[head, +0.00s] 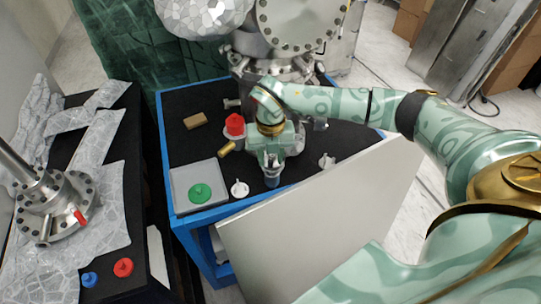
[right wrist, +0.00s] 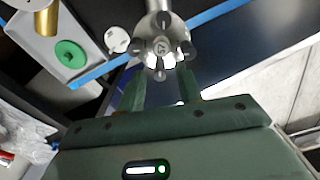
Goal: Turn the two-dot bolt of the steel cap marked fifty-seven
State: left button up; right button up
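The steel cap (right wrist: 162,47) marked 57 is in the upper middle of the right wrist view, with several dark-ended bolts around its rim. The dot marks are too small to read, so I cannot tell which bolt has two dots. My right gripper (right wrist: 161,88) is open, its two fingers apart on either side of the cap's nearest bolt (right wrist: 159,75). I cannot tell whether they touch it. In the head view my right gripper (head: 272,176) points down at the front of the black-topped table, largely hiding the cap. My left gripper is not in view.
A grey tray (head: 180,179) with a green cap (head: 200,192) stands left of the gripper, beside a white cap (head: 240,188). A red cap (head: 235,125) and brass cylinder (head: 228,149) are close by. A large pale panel (head: 310,220) stands in front of the blue-edged table (head: 205,217).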

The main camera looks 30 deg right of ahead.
aim_at(270, 160)
notch_tip(270, 160, up, 12)
jog(key=p, duration=0.2)
dwell(0.5)
